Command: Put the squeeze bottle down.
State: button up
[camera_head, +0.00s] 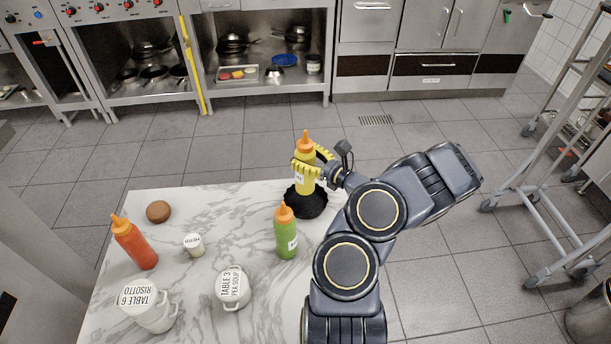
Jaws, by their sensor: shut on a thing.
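A yellow squeeze bottle (305,184) with an orange tip is upright near the far right part of the marble-topped table (215,208). My gripper (308,169), with yellow fingers, is shut around its upper body from the right. The bottle's base overlaps a black, rough-edged object (312,207) in the picture. I cannot tell whether the bottle touches that object or is held above it. A green squeeze bottle (288,236) with an orange tip stands just in front of the black object.
On the table are a red squeeze bottle (135,244), a brown round item (158,211), a small white-lidded jar (194,245) and two labelled white pots, "Table 3 pea soup" (232,290) and "Table 6 risotto" (148,306). The table's middle has clear room. A wheeled rack (535,190) stands right.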

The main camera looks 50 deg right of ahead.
jog(key=shift+f, duration=2.75)
jog(key=shift+f, duration=0.15)
jog(key=o, duration=1.1)
jog(key=shift+c, duration=0.2)
jog(key=shift+r, duration=0.2)
jog(key=s, duration=1.2)
